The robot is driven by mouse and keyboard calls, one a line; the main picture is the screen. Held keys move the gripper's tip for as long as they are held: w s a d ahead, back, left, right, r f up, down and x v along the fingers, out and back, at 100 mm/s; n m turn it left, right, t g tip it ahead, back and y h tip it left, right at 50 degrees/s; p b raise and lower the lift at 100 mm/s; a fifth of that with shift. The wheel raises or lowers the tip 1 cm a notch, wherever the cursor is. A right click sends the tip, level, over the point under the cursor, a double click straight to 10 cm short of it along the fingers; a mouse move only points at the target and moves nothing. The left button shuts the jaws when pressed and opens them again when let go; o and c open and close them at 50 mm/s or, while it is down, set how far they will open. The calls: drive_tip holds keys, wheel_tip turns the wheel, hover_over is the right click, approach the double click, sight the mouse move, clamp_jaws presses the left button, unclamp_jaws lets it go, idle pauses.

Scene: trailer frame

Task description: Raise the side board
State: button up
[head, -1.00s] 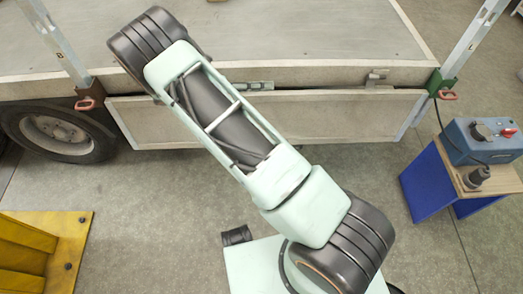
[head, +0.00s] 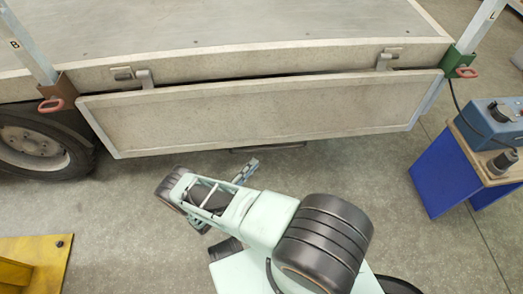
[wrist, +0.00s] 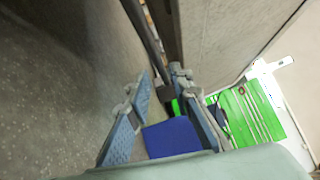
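The side board (head: 265,112), a long pale beige panel, hangs below the edge of the trailer bed, with hinges (head: 145,78) along its top. A thin dark bar (head: 268,149) shows just under its lower edge. My gripper (head: 250,165) is low in front of the board, close to that bar. In the wrist view the board fills the upper right (wrist: 235,30), and my gripper (wrist: 162,88) has its two blue-grey fingers apart, near the board's dark edge. Nothing is seen between the fingers. Whether a finger touches the board or bar cannot be told.
The trailer bed (head: 230,28) lies above the board. Posts with a brown bracket (head: 57,92) and a green bracket (head: 458,62) stand at its ends, each with a red handle. A wheel (head: 38,145), a yellow stand (head: 28,262) and a blue-legged bench (head: 450,172) flank clear floor.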

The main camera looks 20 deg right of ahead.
sight(268, 149)
drive_tip(key=x, duration=1)
drive_tip(key=shift+w+d+f+b, duration=0.25)
drive_tip(key=shift+b, duration=0.05)
drive_tip(key=shift+c, duration=0.5)
clamp_jaws()
